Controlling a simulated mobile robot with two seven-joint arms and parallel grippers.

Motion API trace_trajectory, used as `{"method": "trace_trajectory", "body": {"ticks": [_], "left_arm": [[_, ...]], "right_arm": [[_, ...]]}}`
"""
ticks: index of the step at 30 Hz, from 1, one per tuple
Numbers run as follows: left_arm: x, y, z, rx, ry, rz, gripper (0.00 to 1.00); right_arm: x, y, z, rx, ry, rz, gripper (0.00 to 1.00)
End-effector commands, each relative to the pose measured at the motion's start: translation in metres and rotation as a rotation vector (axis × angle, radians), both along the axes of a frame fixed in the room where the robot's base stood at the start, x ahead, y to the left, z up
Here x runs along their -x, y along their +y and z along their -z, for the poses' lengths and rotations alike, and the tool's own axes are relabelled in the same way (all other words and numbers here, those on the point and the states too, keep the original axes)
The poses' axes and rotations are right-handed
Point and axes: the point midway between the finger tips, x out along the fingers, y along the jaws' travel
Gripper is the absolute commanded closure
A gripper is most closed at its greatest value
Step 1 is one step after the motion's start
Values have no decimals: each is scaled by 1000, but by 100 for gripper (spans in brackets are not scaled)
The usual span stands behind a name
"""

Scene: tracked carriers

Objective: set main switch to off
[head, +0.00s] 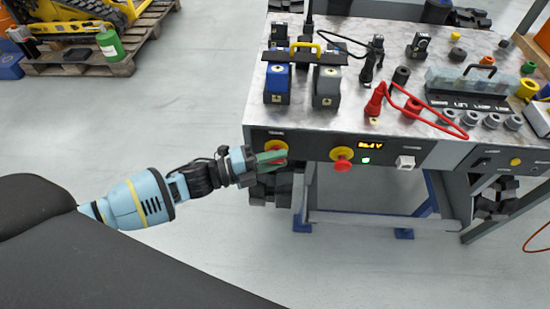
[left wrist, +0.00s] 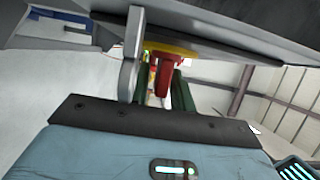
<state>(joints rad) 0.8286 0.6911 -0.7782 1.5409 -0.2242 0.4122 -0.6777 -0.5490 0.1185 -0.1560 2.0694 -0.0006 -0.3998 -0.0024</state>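The main switch (head: 282,146) is a rotary switch with a red handle on a yellow plate, at the left end of the bench's dark front panel. My left gripper (head: 270,157) is at the switch, its green fingers partly covering it in the head view. In the left wrist view the red handle (left wrist: 163,76) points down between the green fingers (left wrist: 163,92). A narrow gap shows beside the handle, so the fingers look open around it. Contact on the right side cannot be told. My right gripper is not in view.
A red mushroom button (head: 342,158) on yellow, a lit display (head: 371,145) and a white socket (head: 405,162) sit to the right on the same panel. The bench top (head: 340,112) holds blocks, plugs and a red cable.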

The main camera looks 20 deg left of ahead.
Motion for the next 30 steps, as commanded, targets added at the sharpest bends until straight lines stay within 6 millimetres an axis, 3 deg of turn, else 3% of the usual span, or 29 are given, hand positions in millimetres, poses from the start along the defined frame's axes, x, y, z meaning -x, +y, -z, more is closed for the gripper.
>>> {"method": "trace_trajectory", "body": {"ticks": [1, 5, 17, 30], "left_arm": [[0, 0, 0, 0, 0, 0, 83], [0, 0, 0, 0, 0, 0, 100], [1, 0, 3, 40, -9, 0, 100], [1, 0, 9, 350, -94, -3, 100]], "right_arm": [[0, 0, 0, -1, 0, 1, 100], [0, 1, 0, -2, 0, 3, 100], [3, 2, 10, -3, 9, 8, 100], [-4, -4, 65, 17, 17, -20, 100]]}}
